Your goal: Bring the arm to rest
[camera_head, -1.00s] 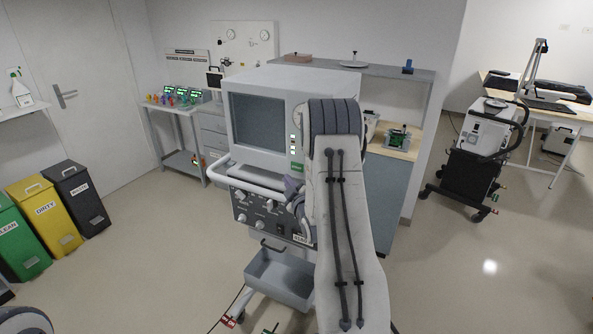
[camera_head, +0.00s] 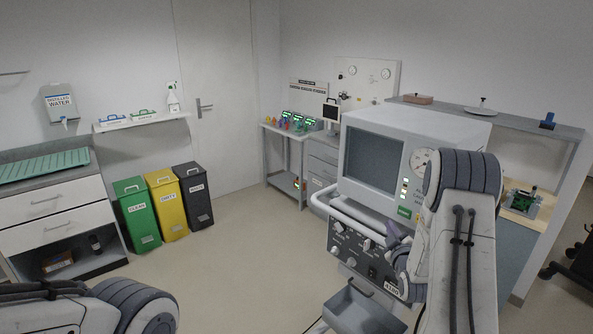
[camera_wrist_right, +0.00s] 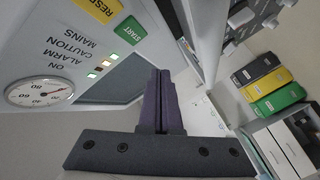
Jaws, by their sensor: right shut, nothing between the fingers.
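My right arm (camera_head: 460,235) reaches up to the front of a ventilator (camera_head: 415,140) with a dark screen and a round gauge. My right gripper (camera_head: 396,238) is partly hidden behind the arm, in front of the ventilator's control panel. In the right wrist view its purple fingers (camera_wrist_right: 160,88) are shut together with nothing between them. They are close to the ventilator's face, with the gauge (camera_wrist_right: 39,92) and the green START button (camera_wrist_right: 130,30) to their left. Contact cannot be told. Part of my left arm (camera_head: 135,305) shows at the lower left; its gripper is out of view.
A push handle (camera_head: 350,225) and a grey drawer (camera_head: 365,308) stick out from the ventilator. Green (camera_head: 137,213), yellow (camera_head: 167,204) and black (camera_head: 194,195) bins stand by the door. A drawer cabinet (camera_head: 55,215) is at the left. The floor between is clear.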

